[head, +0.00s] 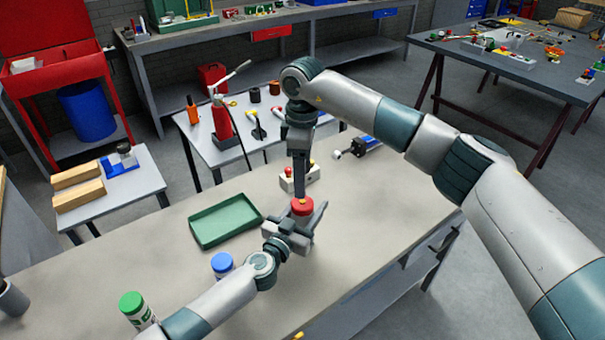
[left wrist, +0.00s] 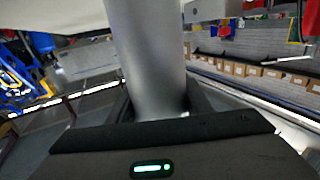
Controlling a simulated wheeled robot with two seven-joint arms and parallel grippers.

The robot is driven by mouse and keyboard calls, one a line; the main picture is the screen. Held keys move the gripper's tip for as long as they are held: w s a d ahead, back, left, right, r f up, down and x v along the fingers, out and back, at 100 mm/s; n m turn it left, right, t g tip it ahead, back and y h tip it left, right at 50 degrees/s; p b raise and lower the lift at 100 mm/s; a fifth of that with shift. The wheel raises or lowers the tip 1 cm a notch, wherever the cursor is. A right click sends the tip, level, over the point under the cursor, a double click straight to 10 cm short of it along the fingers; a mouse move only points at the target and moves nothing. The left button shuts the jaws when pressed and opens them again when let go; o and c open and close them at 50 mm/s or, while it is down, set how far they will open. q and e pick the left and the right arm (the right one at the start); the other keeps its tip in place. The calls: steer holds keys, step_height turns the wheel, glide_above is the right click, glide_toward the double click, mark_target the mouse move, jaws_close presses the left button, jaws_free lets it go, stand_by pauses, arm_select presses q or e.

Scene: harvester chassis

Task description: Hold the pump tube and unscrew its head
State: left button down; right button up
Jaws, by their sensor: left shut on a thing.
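The pump tube (left wrist: 148,55) is a smooth grey cylinder standing between the fingers of my left gripper (left wrist: 160,105) in the left wrist view. In the head view my left gripper (head: 300,226) is shut on it above the workbench, and the gripper hides most of the tube. The red pump head (head: 302,207) sits on top, just above the left fingers. My right gripper (head: 299,192) points straight down from above, its dark fingertips at the red head. Its fingers are seen edge-on, so I cannot tell whether they grip the head.
A green tray (head: 226,221) lies left of the grippers on the workbench (head: 370,220). A blue-capped container (head: 222,264) and a green-capped one (head: 133,303) stand near the left arm. The bench's right side is clear.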

mark_target(302, 201)
steer(key=shift+f, duration=0.15)
stand_by(0.3)
steer(key=shift+f, duration=3.85)
